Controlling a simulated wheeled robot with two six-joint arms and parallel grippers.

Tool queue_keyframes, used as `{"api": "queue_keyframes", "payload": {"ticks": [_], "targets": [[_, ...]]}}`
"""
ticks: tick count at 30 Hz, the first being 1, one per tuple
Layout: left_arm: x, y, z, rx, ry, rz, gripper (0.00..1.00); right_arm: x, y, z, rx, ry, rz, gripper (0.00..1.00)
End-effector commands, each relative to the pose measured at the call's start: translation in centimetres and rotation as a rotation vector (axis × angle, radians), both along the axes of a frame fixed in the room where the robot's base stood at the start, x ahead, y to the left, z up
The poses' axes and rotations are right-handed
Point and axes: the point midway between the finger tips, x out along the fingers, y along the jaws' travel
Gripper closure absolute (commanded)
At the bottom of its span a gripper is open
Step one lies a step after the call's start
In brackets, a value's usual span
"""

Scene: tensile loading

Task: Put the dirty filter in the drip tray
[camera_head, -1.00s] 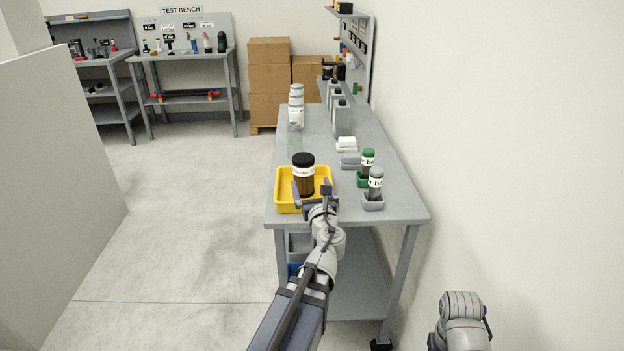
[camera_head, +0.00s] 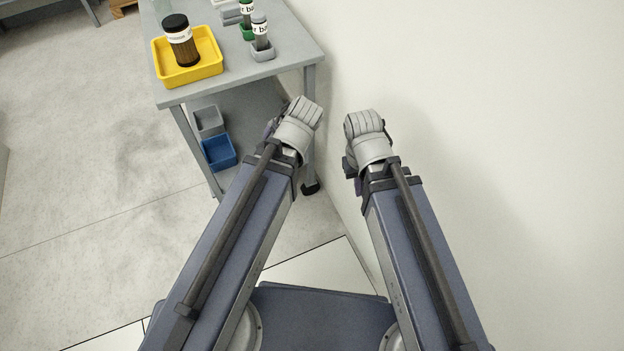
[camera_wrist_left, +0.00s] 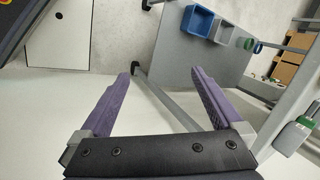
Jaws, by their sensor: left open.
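The dark brown cylinder with a black cap and white label (camera_head: 180,42), which looks like the dirty filter, stands upright inside the yellow drip tray (camera_head: 213,70) on the bench's near left corner. My left gripper is apart from both, below and right of the tray in the head view. In the left wrist view, my left gripper (camera_wrist_left: 166,70) is open with nothing between its fingers. My right gripper (camera_head: 349,166) is mostly hidden behind its wrist beside the wall; its fingers cannot be made out.
The grey bench (camera_head: 283,72) holds two capped bottles in small holders, one grey (camera_head: 263,53) and one green (camera_head: 246,32). A grey bin (camera_head: 208,121) and a blue bin (camera_head: 218,153) sit on its lower shelf. A wall stands close on the right; floor is open at left.

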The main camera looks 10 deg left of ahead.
Motion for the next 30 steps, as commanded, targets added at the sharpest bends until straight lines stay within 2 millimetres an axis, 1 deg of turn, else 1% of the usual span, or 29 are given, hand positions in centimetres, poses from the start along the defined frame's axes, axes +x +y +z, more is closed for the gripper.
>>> {"api": "queue_keyframes", "payload": {"ticks": [1, 3, 6, 9, 12, 24, 26, 30], "targets": [[-1.9, -2.8, -0.9, -0.091, 0.047, 0.070, 0.00, 0.0, 0.0, 0.0, 0.000, 0.000, 0.000, 1.00], [-4.2, -5.7, -1.7, -0.188, 0.111, 0.165, 0.00, 0.0, 0.0, 0.0, 0.000, 0.000, 0.000, 1.00], [-6.7, -8.5, -2.2, -0.270, 0.186, 0.257, 0.00, 0.0, 0.0, 0.0, 0.000, 0.000, 0.000, 1.00], [-8.0, -9.9, -2.4, -0.306, 0.229, 0.305, 0.00, 0.0, 0.0, 0.0, 0.000, 0.000, 0.000, 1.00], [-8.4, -10.2, -2.4, -0.316, 0.243, 0.320, 0.00, 0.0, 0.0, 0.0, 0.000, 0.000, 0.000, 1.00], [-8.3, -10.2, -2.4, -0.316, 0.239, 0.319, 0.00, 0.0, 0.0, 0.0, 0.000, 0.000, 0.000, 1.00], [-8.3, -10.2, -2.4, -0.316, 0.239, 0.319, 0.06, 0.0, 0.0, 0.0, 0.000, 0.000, 0.000, 1.00], [-8.3, -10.2, -2.4, -0.315, 0.239, 0.319, 0.21, 0.0, 0.0, 0.0, 0.000, 0.000, 0.000, 1.00]]}}
